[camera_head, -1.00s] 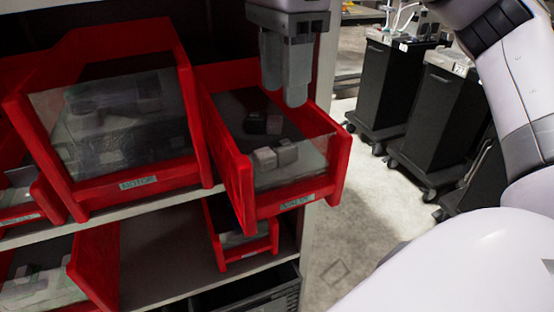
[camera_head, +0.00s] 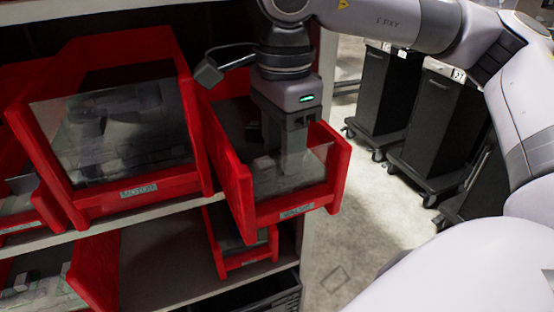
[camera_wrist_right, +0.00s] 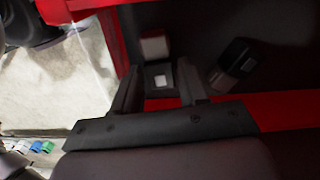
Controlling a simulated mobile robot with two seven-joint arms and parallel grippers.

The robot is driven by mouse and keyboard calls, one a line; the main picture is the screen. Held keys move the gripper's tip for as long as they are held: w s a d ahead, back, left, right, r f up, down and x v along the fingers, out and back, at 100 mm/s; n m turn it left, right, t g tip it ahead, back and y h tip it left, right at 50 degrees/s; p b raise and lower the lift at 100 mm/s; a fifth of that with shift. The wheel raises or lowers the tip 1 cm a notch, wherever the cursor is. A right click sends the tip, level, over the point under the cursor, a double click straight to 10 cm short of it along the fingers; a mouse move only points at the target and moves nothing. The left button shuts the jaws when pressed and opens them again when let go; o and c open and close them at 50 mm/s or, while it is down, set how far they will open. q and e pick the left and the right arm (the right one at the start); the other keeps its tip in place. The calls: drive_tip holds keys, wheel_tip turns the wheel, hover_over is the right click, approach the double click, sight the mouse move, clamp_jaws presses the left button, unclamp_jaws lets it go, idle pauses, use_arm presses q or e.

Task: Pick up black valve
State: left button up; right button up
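The black valve (camera_wrist_right: 235,62) lies on the dark floor of the right red bin, with a light patch on one end. In the right wrist view it is right of my fingers, apart from them. My right gripper (camera_wrist_right: 161,72) is open and points down into this bin; it also shows in the head view (camera_head: 284,165). A dark block with a white square (camera_wrist_right: 160,80) appears between its fingertips; I cannot tell the gap in depth. The valve is hidden behind the gripper in the head view. My left gripper is out of view.
A pale cube (camera_wrist_right: 154,45) lies beside the dark block. The right red bin (camera_head: 237,180) has a clear front panel and walls close around the gripper. Another red bin (camera_head: 190,110) stands to its left. Black wheeled bins (camera_head: 437,130) stand on the floor at right.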

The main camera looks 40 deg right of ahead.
clamp_jaws()
drive_tip(key=shift+r, duration=0.1)
wheel_tip(320, 180, up, 20)
drive_tip(key=p, duration=0.2)
idle(0.4)
